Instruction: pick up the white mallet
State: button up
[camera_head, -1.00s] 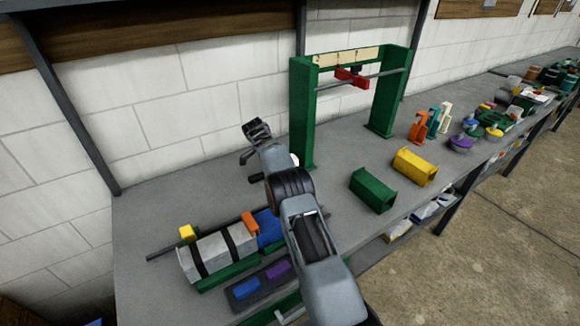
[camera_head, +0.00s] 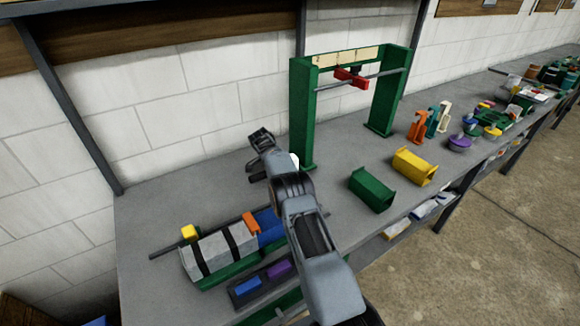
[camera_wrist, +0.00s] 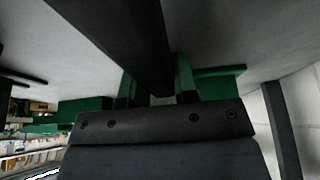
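I cannot make out a whole white mallet in either view. A small white piece (camera_head: 295,160) shows beside my arm at the left foot of the green frame; the arm hides the rest, so I cannot tell if it is the mallet. My gripper (camera_head: 260,138) is raised over the back of the bench, left of the green frame, near the wall. Its fingers are too small to read as open or shut, and nothing is clearly held. The wrist view shows dark gripper parts and green shapes, with no mallet visible.
The green frame (camera_head: 303,110) stands upright behind my arm. Green (camera_head: 372,190) and yellow (camera_head: 414,166) blocks lie right of my arm. Clamps (camera_head: 417,127) stand beyond. The bench's back left (camera_head: 170,195) is clear.

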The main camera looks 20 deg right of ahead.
grip_shut()
jog(key=shift+r, duration=0.1)
